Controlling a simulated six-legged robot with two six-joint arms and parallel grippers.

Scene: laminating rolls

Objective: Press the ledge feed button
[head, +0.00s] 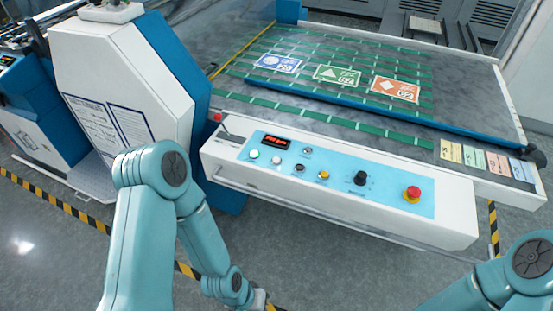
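A light blue control panel (385,205) lies on top of the white ledge (455,222) at the machine's front. It carries two white buttons at the left, a grey button (300,168), another small control (307,151), a yellow button (324,174), a black knob (361,178) and a red stop button (412,192). I cannot read which is the feed button. My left gripper (260,299) shows only in part at the bottom edge, below and apart from the ledge; its fingers are hidden. My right arm enters at the lower right; its gripper is out of view.
A red display (276,140) sits on the panel. Behind the ledge, green belts carry blue, green and orange printed sheets. A rail (300,211) runs along the ledge's front. A white and blue machine housing (125,85) stands left. Open floor lies in front.

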